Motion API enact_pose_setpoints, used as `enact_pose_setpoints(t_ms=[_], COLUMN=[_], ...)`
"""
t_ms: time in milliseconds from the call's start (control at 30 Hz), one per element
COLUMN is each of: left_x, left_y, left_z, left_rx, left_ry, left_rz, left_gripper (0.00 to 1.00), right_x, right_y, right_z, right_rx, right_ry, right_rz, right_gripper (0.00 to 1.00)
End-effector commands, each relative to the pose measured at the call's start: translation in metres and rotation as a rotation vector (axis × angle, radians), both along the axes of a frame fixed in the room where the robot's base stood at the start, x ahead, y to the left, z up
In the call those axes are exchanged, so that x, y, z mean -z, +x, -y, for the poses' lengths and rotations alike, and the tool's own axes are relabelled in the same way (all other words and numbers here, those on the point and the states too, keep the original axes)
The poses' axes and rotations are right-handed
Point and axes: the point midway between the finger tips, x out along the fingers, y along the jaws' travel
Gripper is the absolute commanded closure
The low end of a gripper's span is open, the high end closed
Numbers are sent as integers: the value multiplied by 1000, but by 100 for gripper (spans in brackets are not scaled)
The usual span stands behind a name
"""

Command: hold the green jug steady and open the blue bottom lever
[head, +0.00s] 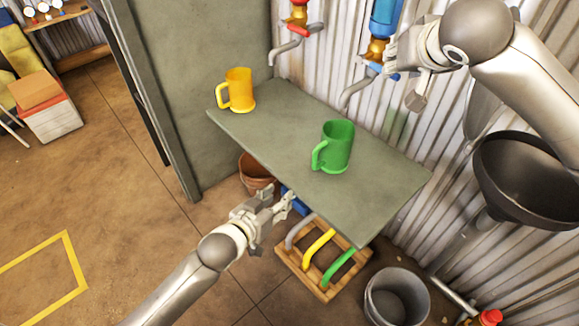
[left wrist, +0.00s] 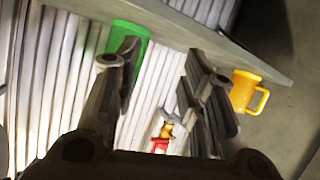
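The green jug (head: 337,147) stands upright on the grey-green shelf (head: 290,130), handle to the left. In the left wrist view the green jug (left wrist: 128,38) shows partly behind one finger. My left gripper (head: 279,203) is open and empty, in front of the shelf's near edge and apart from the jug. The blue bottom lever (head: 394,76) is on the tap below the blue valve body (head: 386,18). My right gripper (head: 404,80) is beside this lever with its fingers apart; it hides part of the tap, and I cannot tell whether it touches the lever.
A yellow jug (head: 239,88) stands on the shelf's left part, below a red-handled tap (head: 298,28). Below are a wooden crate with coloured pipes (head: 318,248), a terracotta pot (head: 254,170) and a grey bucket (head: 397,297). A dark funnel (head: 530,180) is at right.

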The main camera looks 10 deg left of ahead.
Motion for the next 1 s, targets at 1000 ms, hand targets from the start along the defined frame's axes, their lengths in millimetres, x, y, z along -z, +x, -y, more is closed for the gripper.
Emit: enact_pose_setpoints(t_ms=[1000], left_x=[-50], left_y=[108], left_z=[56], left_rx=[300], left_ry=[-257], left_rz=[326], left_gripper=[62], right_x=[0], right_y=[0], right_z=[0], right_rx=[0], right_ry=[0], right_rz=[0], right_gripper=[64])
